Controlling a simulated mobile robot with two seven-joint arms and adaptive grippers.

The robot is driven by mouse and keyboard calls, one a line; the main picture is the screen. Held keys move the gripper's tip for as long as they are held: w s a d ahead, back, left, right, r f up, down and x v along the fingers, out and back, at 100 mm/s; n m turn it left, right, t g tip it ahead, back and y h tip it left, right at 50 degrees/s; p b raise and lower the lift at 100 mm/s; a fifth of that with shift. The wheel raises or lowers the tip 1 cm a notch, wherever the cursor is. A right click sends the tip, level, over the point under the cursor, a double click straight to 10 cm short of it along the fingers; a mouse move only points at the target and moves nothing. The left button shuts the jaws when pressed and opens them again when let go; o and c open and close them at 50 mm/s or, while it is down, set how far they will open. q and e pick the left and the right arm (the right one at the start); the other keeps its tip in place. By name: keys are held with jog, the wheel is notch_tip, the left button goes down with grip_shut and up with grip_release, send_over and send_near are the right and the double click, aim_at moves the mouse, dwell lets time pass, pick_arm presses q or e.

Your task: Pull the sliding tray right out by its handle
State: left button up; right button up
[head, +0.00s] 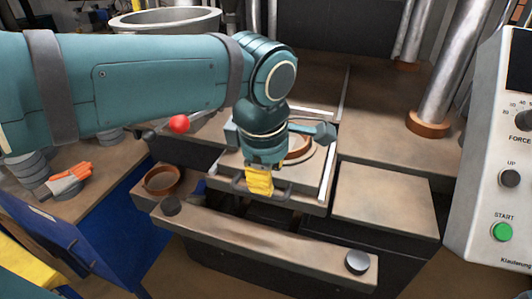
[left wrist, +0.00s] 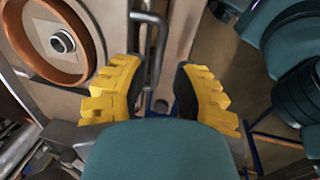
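The sliding tray (head: 312,188) is a brown plate between pale metal rails in the middle of the head view. A copper ring (left wrist: 14,25) with a metal hub sits on it. Its handle (left wrist: 153,45) is a grey bar along the tray's front edge. My left gripper (head: 259,182) points down over this edge, partly hiding the handle in the head view. In the left wrist view its yellow fingers (left wrist: 158,82) are apart, with the handle's line running between them. I see no contact. My right gripper is not in view.
A brown front ledge (head: 265,236) with a copper ring (head: 162,179) and dark knobs runs below the tray. A control panel (head: 497,150) with a green start button stands at right. A red ball knob (head: 179,124) is beside my left arm. A blue cabinet (head: 118,225) is at left.

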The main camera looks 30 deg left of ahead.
pick_arm(q)
jog(key=shift+s+d+r, duration=0.1)
jog(key=shift+s+r, duration=0.15)
jog(key=shift+r, duration=1.05)
jog(key=shift+s+r, duration=0.2)
jog(key=shift+r, duration=1.05)
